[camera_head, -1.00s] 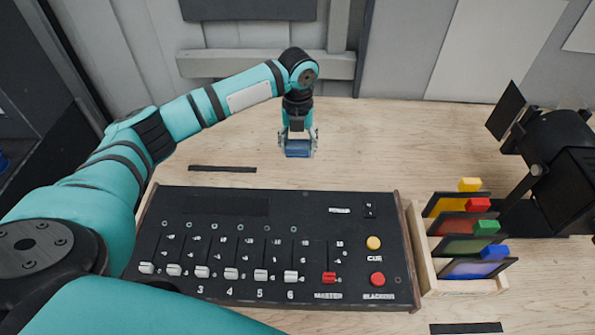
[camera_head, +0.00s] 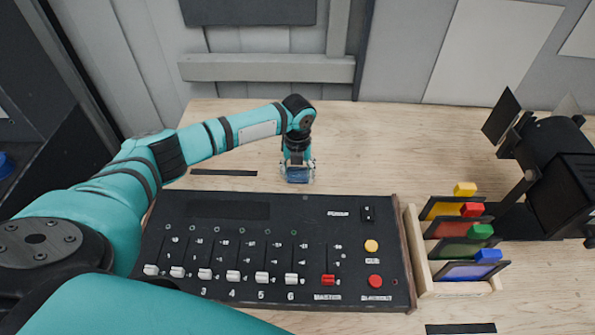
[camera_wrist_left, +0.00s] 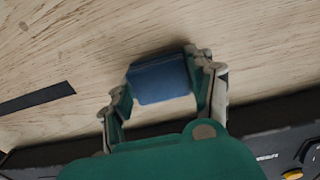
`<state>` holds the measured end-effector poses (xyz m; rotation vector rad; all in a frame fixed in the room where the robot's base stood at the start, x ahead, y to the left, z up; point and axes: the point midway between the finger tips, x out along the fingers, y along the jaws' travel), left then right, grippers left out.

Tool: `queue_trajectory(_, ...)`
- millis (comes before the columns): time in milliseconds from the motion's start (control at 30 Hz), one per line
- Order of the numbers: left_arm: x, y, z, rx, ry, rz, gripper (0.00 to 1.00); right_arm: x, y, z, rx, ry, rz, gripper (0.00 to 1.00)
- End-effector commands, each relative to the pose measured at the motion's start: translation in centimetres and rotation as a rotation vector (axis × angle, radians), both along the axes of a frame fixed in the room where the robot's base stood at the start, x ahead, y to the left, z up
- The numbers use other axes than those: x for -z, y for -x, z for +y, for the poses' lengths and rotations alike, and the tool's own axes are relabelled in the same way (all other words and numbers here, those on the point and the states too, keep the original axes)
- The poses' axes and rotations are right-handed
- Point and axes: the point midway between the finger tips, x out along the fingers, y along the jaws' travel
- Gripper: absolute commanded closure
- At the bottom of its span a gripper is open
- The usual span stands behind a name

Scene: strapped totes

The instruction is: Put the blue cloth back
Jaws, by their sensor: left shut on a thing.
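The blue cloth (camera_head: 298,175) is a small folded block between the fingers of my left gripper (camera_head: 298,170). In the left wrist view the cloth (camera_wrist_left: 161,79) sits between the two fingertips, and the left gripper (camera_wrist_left: 163,85) is shut on it. In the head view it is just behind the back edge of the black control desk, low over the wooden table. I cannot tell whether the cloth touches the table. My right gripper is not in view.
The black control desk (camera_head: 240,210) with faders and buttons fills the front middle. A wooden rack (camera_head: 423,275) of coloured filters stands at its right. A black lamp (camera_head: 555,150) stands at the far right. A dark strip (camera_head: 224,173) lies left of the gripper. Bare table (camera_head: 420,140) is at the back.

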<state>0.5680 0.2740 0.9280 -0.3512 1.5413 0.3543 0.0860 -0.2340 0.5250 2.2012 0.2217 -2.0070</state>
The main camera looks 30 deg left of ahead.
Motion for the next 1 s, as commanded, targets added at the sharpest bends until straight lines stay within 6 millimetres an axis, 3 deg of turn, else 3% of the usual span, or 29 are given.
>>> queue_trajectory(33,0.3,0.0,0.0,0.000,0.000,0.001,0.75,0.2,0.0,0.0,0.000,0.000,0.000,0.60)
queue_trajectory(67,0.2,0.0,0.0,0.000,0.000,0.001,0.41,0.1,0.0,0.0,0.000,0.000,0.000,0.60)
queue_trajectory(200,0.2,0.0,0.0,0.000,0.000,0.001,0.22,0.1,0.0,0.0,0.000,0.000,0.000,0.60)
queue_trajectory(467,0.1,0.0,0.0,0.000,0.000,0.001,0.21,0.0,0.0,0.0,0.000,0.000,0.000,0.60)
queue_trajectory(633,-0.9,-0.1,-0.1,0.002,0.001,-0.003,0.21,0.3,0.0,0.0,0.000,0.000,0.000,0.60)
queue_trajectory(1000,-8.4,-0.1,-0.1,0.001,0.001,-0.005,0.21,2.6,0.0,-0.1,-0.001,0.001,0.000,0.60)
